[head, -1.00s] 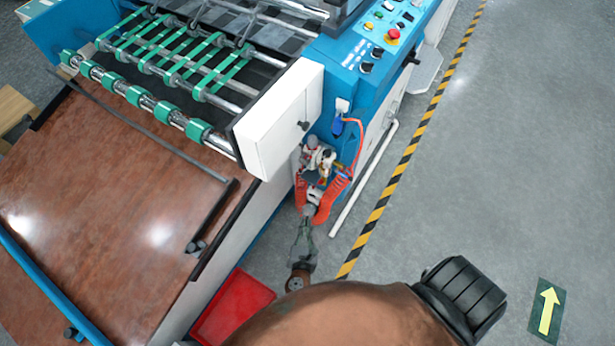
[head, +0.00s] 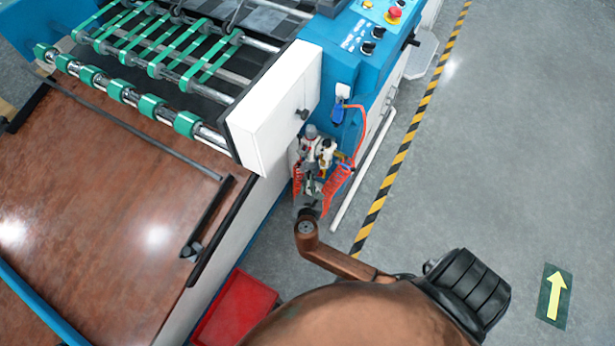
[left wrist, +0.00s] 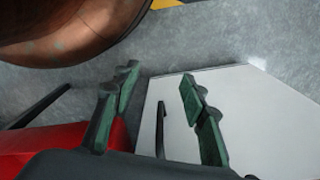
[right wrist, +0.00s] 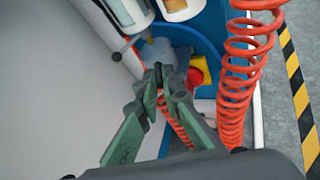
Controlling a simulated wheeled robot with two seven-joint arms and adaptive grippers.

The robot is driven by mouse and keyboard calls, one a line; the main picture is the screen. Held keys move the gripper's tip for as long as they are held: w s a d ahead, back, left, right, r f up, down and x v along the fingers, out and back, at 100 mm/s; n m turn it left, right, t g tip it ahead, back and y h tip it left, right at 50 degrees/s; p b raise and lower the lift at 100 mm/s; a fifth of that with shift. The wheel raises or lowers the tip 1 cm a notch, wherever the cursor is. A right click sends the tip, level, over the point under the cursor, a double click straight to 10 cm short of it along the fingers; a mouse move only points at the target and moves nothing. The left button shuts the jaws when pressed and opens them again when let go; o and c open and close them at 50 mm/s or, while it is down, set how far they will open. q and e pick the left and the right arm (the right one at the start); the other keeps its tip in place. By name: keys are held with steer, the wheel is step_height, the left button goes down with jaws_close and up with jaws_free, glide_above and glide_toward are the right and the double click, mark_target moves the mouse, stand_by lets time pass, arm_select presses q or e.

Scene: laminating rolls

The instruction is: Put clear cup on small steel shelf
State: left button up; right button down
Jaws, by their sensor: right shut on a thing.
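My right gripper (head: 312,184) is at the air unit on the machine's side, seen small in the head view. In the right wrist view its green fingers (right wrist: 164,78) are close together on a greyish see-through piece, which looks like the clear cup (right wrist: 158,50); the fingers partly hide it. White cylinders of the air unit (right wrist: 176,8) are just beyond it. My left gripper (left wrist: 158,80) is open and empty in the left wrist view, over a white panel. I cannot make out the small steel shelf for certain.
Orange coiled hoses (right wrist: 240,70) hang close to the right gripper. The white machine wall (right wrist: 60,90) is on its left. A red bin (head: 235,308) stands on the floor below. Open floor lies right of the striped line (head: 402,150).

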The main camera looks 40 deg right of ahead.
arm_select(q)
steer(key=shift+w+d+r+b, duration=0.1)
steer(key=shift+r+b, duration=0.05)
steer(key=shift+r, duration=0.6)
steer(key=shift+w+d+r+b, duration=0.15)
steer(key=shift+r+b, duration=0.05)
steer(key=shift+r, duration=0.5)
steer(key=shift+w+d+r+b, duration=0.1)
steer(key=shift+r+b, duration=0.05)
steer(key=shift+r, duration=0.6)
arm_select(e)
steer(key=shift+x, duration=0.75)
steer(key=shift+s+f, duration=0.1)
steer(key=shift+f, duration=0.05)
arm_select(q)
steer(key=shift+w+r, duration=0.1)
arm_select(e)
steer(key=c, duration=2.1)
jaws_free()
